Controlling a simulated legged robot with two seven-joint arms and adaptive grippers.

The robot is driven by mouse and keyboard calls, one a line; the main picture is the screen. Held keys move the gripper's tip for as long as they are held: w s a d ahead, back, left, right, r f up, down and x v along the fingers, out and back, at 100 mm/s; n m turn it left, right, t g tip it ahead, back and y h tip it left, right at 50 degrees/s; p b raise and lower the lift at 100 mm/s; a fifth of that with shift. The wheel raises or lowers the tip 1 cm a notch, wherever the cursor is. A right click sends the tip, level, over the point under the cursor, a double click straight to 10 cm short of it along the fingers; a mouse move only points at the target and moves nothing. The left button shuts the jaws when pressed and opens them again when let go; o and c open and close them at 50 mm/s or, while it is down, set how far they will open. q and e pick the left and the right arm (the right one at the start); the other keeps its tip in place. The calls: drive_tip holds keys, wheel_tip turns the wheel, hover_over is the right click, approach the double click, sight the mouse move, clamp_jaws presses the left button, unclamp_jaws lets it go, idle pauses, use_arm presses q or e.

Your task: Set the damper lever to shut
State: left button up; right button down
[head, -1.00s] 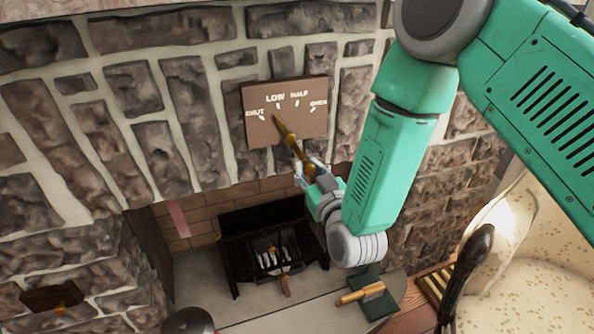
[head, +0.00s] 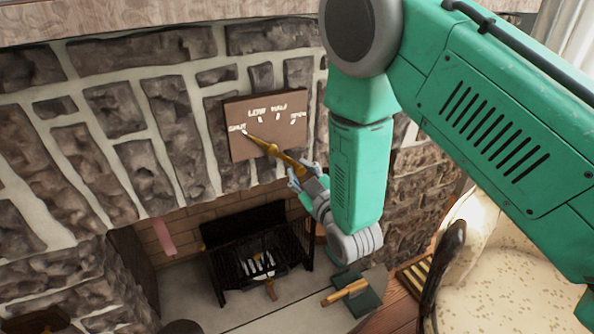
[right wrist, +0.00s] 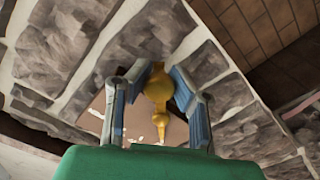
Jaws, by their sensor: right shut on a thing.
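The brown damper plate (head: 285,133) is on the stone chimney wall in the head view, with white labels reading shut, low, half and open from left to right. The brass damper lever (head: 267,147) slants across its lower part, its tip beside the shut mark at the left. I cannot tell if it lines up exactly. My right gripper (head: 297,172) is shut on the lever's lower end. In the right wrist view the gripper (right wrist: 160,88) has a finger on each side of the lever's brass knob (right wrist: 159,87). My left gripper is not in view.
Below is the fireplace with a black grate (head: 258,255). A green block (head: 367,297) with a wooden-handled tool (head: 345,292) lies on the hearth. A cream spotted armchair (head: 498,262) stands at the right. The space in front of the wall left of the plate is clear.

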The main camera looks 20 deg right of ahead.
drive_tip(key=shift+s+f, duration=0.15)
drive_tip(key=c, duration=1.3)
unclamp_jaws()
drive_tip(key=shift+c, duration=0.2)
drive_tip(key=shift+o, duration=0.2)
drive_tip(key=shift+r, duration=0.2)
drive_tip(key=s, duration=1.2)
drive_tip(key=shift+d, duration=0.15)
